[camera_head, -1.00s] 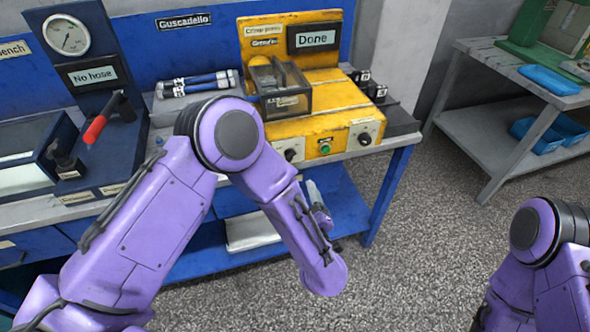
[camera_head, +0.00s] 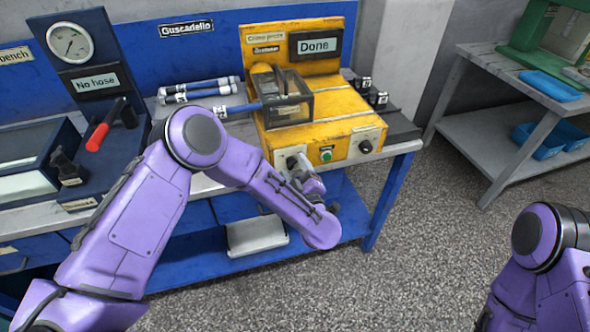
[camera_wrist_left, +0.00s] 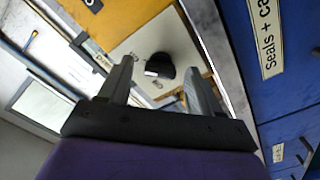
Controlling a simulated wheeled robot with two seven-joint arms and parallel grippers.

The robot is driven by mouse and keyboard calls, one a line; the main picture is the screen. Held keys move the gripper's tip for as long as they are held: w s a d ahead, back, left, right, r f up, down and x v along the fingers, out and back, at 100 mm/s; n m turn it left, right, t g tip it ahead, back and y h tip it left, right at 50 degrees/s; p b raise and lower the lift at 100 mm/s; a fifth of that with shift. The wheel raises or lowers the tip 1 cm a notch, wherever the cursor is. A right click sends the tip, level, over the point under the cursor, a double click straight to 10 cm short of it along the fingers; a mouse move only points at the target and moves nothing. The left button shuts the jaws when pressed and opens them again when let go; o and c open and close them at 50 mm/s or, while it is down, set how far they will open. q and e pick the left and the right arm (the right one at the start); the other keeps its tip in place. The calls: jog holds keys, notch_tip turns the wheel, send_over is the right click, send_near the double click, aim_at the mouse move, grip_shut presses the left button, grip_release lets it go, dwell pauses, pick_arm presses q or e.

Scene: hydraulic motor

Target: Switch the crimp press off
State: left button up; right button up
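The yellow crimp press (camera_head: 345,112) stands on the bench, and its display (camera_head: 315,43) reads "Done". On its front are a left black knob (camera_head: 293,162), partly covered by my gripper, a green button (camera_head: 326,155) and a right black knob (camera_head: 366,146). My left gripper (camera_head: 299,168) is at the left knob. In the left wrist view its fingers (camera_wrist_left: 157,85) are open, and a black knob (camera_wrist_left: 160,66) on a pale plate shows between and just beyond them. I see no clear contact. My right arm shows at the right edge; its gripper is out of view.
A hose (camera_head: 237,109) sticks out of the press's left side. More hoses lie on a rack (camera_head: 195,90) behind. A test bench with a gauge (camera_head: 68,42) and red-handled lever (camera_head: 97,137) stands left. Blue drawers (camera_wrist_left: 290,90) lie below the bench top.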

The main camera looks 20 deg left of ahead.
pick_arm(q)
jog(key=c, duration=1)
jog(key=shift+n, duration=0.4)
jog(key=n+b, duration=0.2)
jog(key=n, duration=0.1)
jog(key=shift+f+n+b, duration=0.15)
jog(key=shift+n+b, duration=0.15)
jog(key=shift+n, duration=0.1)
jog(key=n+b, duration=0.2)
jog(key=n, duration=0.2)
jog(key=shift+b, duration=0.4)
jog(key=n+b, duration=0.4)
jog(key=n, duration=0.1)
jog(key=shift+f+n, duration=0.1)
jog(key=shift+n, duration=0.3)
jog(key=n+b, duration=0.2)
jog(key=shift+n, duration=0.3)
jog(key=shift+n+b, duration=0.5)
jog(key=shift+r, duration=0.2)
